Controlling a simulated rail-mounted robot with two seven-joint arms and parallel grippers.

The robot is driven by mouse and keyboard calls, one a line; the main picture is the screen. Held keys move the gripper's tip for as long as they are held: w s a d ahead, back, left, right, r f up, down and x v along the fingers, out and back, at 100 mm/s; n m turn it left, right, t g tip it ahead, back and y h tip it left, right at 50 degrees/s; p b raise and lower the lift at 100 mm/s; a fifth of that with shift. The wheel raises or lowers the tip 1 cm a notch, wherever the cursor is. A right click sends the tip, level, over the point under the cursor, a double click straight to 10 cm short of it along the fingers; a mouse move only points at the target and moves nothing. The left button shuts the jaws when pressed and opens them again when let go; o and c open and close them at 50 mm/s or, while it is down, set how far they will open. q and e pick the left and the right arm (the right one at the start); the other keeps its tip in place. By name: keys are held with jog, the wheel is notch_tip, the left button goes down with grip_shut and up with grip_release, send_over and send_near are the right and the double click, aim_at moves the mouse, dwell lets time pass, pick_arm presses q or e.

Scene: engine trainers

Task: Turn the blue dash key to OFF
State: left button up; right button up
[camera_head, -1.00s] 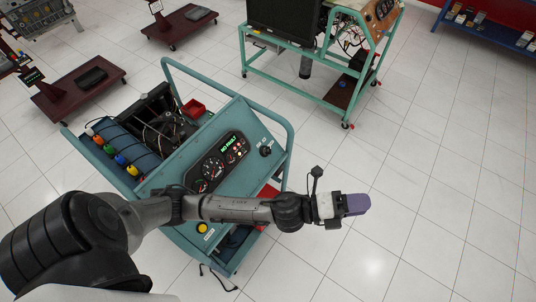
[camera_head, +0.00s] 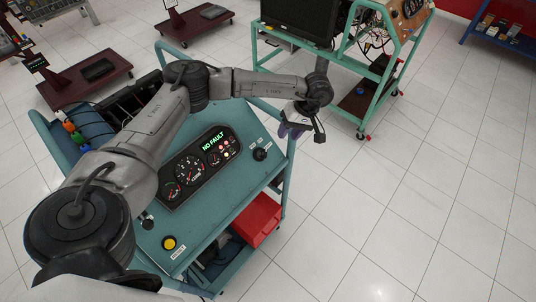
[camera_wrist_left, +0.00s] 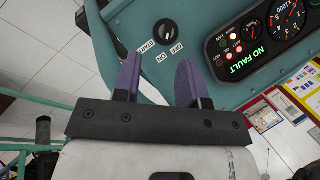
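The dash key (camera_head: 259,154) is a small round dark knob at the right end of the teal sloped panel. In the left wrist view the key (camera_wrist_left: 168,30) looks black with a pale mark, beside labels START, ON and OFF (camera_wrist_left: 177,48). I cannot tell which label it points to, and no blue shows on it. My left gripper (camera_head: 292,131) hangs just beyond the panel's right edge, near the key. In the left wrist view its two purple fingers (camera_wrist_left: 158,65) are apart and empty, with the key ahead of them, not touched. My right gripper is not in view.
The gauge cluster (camera_head: 200,167) reads NO FAULT, left of the key. A yellow button (camera_head: 169,243) sits lower on the panel. The teal frame rail (camera_head: 291,170) runs beside the panel's right side. A red bin (camera_head: 256,220) is below. Floor to the right is clear.

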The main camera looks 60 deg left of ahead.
aim_at(266, 151)
pick_arm(q)
jog(key=shift+g+y, duration=0.3)
jog(key=shift+y, duration=0.1)
jog(key=x, duration=0.4)
jog(key=a+x, duration=0.1)
jog(key=x, duration=0.4)
jog(key=a+x, duration=0.1)
jog(key=x, duration=0.3)
jog(key=shift+s+a+b, duration=0.1)
jog(key=shift+s+b, duration=0.15)
jog(key=shift+b, duration=0.1)
jog(key=shift+c, duration=0.3)
jog(key=shift+f, duration=0.1)
grip_shut()
